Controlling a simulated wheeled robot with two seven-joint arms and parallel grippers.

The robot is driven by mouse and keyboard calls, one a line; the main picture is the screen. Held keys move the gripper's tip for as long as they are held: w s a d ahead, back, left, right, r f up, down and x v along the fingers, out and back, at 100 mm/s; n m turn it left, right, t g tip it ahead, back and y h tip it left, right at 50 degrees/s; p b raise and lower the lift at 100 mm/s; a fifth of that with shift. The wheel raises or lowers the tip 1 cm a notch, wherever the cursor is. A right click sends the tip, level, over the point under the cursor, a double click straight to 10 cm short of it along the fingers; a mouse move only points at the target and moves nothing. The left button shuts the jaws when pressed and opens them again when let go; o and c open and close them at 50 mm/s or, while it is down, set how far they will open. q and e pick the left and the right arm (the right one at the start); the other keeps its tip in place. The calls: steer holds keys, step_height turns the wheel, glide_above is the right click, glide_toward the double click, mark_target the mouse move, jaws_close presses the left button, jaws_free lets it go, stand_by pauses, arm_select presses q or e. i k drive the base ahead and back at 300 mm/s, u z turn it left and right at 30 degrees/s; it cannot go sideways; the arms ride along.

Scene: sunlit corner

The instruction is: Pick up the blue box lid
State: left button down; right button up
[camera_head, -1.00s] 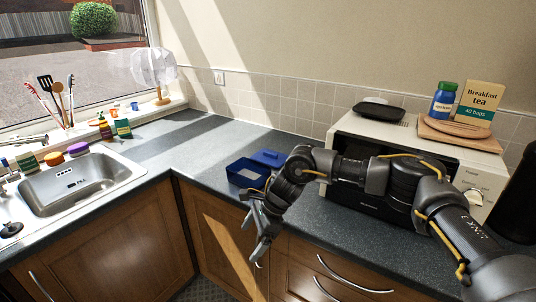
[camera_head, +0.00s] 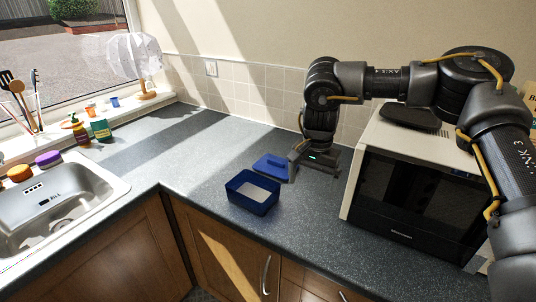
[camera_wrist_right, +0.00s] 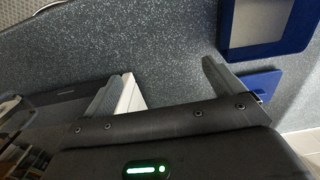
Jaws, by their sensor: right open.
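The blue box lid (camera_head: 270,167) lies flat on the counter behind the open blue box (camera_head: 253,207). My right gripper (camera_head: 314,171) is open and empty, low over the counter just right of the lid. In the right wrist view, the lid (camera_wrist_right: 262,86) shows beside one finger of my gripper (camera_wrist_right: 160,82), which hides part of it. The lid is outside the gap between the fingers. The box (camera_wrist_right: 228,30) also shows there, with a pale inside. I cannot tell whether the finger touches the lid. My left gripper is out of view.
A white microwave (camera_head: 354,190) with a dark door stands to the right of my gripper. The tiled wall (camera_head: 240,95) is behind. The sink (camera_head: 60,200) is at the left, with small bottles and pots near the window. The counter left of the box is clear.

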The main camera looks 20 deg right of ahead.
mark_target(274, 165)
steer(key=i, duration=0.95)
